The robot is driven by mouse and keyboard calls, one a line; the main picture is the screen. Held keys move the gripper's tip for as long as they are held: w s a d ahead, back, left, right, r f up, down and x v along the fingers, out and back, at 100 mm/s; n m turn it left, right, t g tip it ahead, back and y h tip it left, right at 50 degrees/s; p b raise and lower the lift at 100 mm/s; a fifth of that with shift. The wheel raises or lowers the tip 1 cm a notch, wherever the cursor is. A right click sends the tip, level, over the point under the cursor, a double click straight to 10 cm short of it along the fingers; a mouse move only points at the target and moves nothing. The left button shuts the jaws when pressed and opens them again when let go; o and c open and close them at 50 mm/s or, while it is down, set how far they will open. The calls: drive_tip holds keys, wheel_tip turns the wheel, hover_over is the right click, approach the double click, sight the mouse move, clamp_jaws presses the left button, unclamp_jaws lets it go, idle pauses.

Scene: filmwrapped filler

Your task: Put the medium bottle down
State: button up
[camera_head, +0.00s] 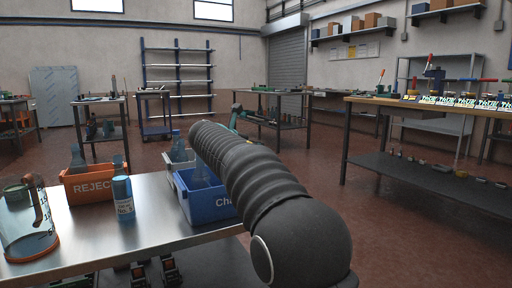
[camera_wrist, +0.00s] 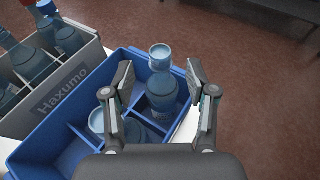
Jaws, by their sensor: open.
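A blue-tinted clear bottle with a light blue cap (camera_wrist: 161,88) stands upright in a compartment of the blue divided crate (camera_wrist: 50,143). I take it for the medium bottle, though its size is hard to judge. My gripper (camera_wrist: 160,84) is open, with one finger on each side of this bottle and visible gaps between. A second bottle (camera_wrist: 97,121) is in the crate to the left, partly hidden by the left finger. In the head view the blue crate (camera_head: 212,207) sits at the table's right end, and my arm hides the gripper.
A grey crate (camera_wrist: 68,82) with several bottles stands beside the blue crate. On the metal table (camera_head: 165,222) are an orange reject bin (camera_head: 92,187), a blue labelled container (camera_head: 123,199) and a clear cylinder (camera_head: 28,232). Open floor lies right of the crate.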

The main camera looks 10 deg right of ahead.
drive_tip(key=v, duration=0.6)
drive_tip(key=shift+s+a, duration=0.2)
drive_tip(key=shift+s, duration=0.05)
drive_tip(key=shift+s+r, duration=0.1)
drive_tip(key=shift+r, duration=0.05)
drive_tip(key=s+d+f+m+g+y, duration=0.1)
drive_tip(key=s+d+f+m, duration=0.25)
drive_tip(key=s, duration=0.35)
drive_tip(key=s+d+f+m+g+y, duration=0.2)
drive_tip(key=s+d+f+m, duration=0.1)
drive_tip(key=s+m, duration=0.3)
drive_tip(key=s+d+f+m+g+y, duration=0.1)
drive_tip(key=s+d+f+m, duration=0.2)
drive_tip(key=s, duration=0.4)
drive_tip(key=s+a+f+m+g+y, duration=0.1)
drive_tip(key=s+f+m+y, duration=0.1)
drive_tip(key=s+f+m, duration=0.6)
drive_tip(key=s+a+f+m+g+y, duration=0.1)
drive_tip(key=s+f+m+y, duration=0.2)
drive_tip(key=s+f+m, duration=0.5)
drive_tip(key=s, duration=0.7)
drive_tip(key=shift+s+a, duration=0.2)
drive_tip(key=shift+s, duration=0.2)
